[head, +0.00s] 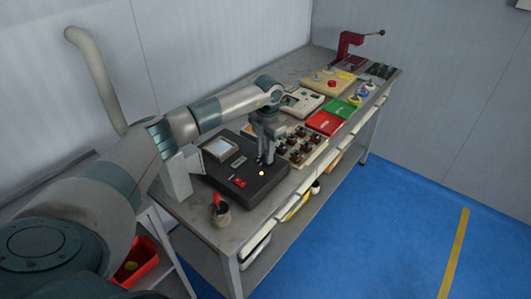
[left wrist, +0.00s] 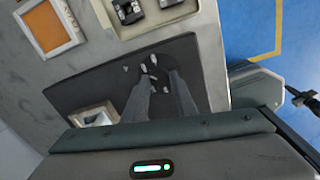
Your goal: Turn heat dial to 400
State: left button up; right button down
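The heat control box (head: 225,181) is a flat black unit on the workbench, with a framed display (head: 219,149) and a red switch (head: 240,183). My left gripper (head: 264,160) points down at the box's right part. In the left wrist view its two fingers (left wrist: 161,76) stand apart, with a gap between them, at the dark round dial (left wrist: 154,69) with small white marks. The fingers partly cover the dial, and I cannot tell if they touch it. The dial's setting is too small to read. My right gripper is not seen in the head view.
A tray of dark coils (head: 302,145) stands close to the right of the box. A cup with a red-handled tool (head: 221,214) stands at the near bench edge. Red (head: 325,122) and green (head: 340,108) mats and a red press (head: 350,45) lie farther back.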

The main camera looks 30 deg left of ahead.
pick_arm(q)
jog(key=o, duration=0.4)
jog(key=shift+c, duration=0.2)
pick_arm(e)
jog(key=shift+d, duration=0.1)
pick_arm(q)
jog(key=shift+r+b, duration=0.3)
jog(key=shift+r, duration=0.5)
notch_tip(320, 180, up, 4)
jog(key=shift+d+b, duration=0.1)
jog(key=shift+b, duration=0.55)
notch_tip(320, 180, up, 12)
jog(key=b, duration=0.2)
jog(key=shift+d+b, duration=0.25)
jog(key=shift+b, duration=0.1)
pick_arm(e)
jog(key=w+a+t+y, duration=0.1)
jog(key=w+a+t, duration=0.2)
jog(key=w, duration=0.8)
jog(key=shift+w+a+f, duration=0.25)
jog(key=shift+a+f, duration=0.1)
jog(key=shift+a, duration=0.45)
pick_arm(q)
jog(key=shift+s+d+f, duration=0.1)
jog(key=shift+f, duration=0.05)
